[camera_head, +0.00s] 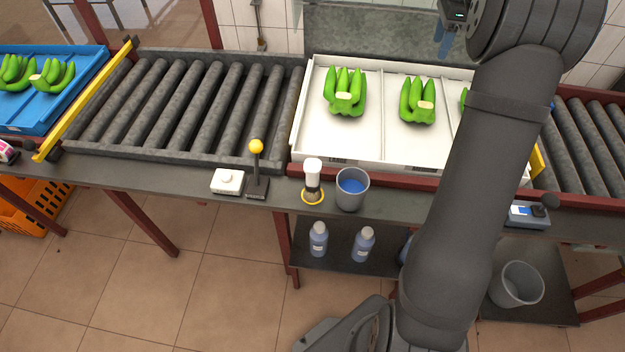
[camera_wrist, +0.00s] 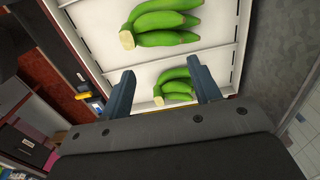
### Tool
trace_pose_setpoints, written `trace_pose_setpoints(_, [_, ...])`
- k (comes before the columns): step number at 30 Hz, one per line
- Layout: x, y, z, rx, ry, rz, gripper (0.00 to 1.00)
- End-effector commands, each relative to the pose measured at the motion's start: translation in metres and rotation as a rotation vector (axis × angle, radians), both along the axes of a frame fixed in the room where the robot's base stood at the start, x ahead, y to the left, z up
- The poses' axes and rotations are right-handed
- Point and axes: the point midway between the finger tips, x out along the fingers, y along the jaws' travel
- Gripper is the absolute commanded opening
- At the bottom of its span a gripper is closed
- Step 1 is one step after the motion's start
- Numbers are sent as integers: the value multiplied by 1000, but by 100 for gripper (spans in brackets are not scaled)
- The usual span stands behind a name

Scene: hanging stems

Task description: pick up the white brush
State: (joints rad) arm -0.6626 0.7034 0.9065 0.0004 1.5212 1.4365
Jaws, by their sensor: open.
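My gripper (camera_head: 444,42) is at the top of the head view, above the far side of the tray, well up and right of the brush. In the wrist view my gripper (camera_wrist: 158,78) is open and empty, its two fingers apart over the tray. The brush cannot be made out in the wrist view.
The white tray (camera_head: 330,140) holds green banana bunches (camera_head: 345,92) in compartments. A yellow-knobbed lever (camera_head: 256,170) and a white button box (camera_head: 227,181) stand left of the brush. A roller conveyor (camera_head: 190,100) lies further left. Bottles (camera_head: 318,240) are on the shelf below.

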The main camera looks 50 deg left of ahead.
Motion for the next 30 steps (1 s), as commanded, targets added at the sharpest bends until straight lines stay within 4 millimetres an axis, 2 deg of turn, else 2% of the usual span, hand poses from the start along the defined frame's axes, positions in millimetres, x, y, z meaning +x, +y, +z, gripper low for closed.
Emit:
trace_pose_setpoints(8, [-2,1,1,0,0,8,57])
trace_pose_setpoints(11, [-21,9,4,-1,0,70,57])
trace_pose_setpoints(14, [-64,24,12,0,-1,217,57])
trace_pose_setpoints(17, [-127,36,19,-1,-2,433,57])
trace_pose_setpoints(18, [-153,38,21,-4,-1,527,57])
trace_pose_setpoints(20, [-192,39,23,-4,-2,665,57])
trace_pose_setpoints(21, [-218,38,23,-5,-1,757,57])
trace_pose_setpoints(24, [-279,28,23,-6,-2,986,57])
trace_pose_setpoints(27, [-330,12,19,-7,-2,1196,57])
trace_pose_setpoints(30, [-369,-5,14,-10,-1,1366,57])
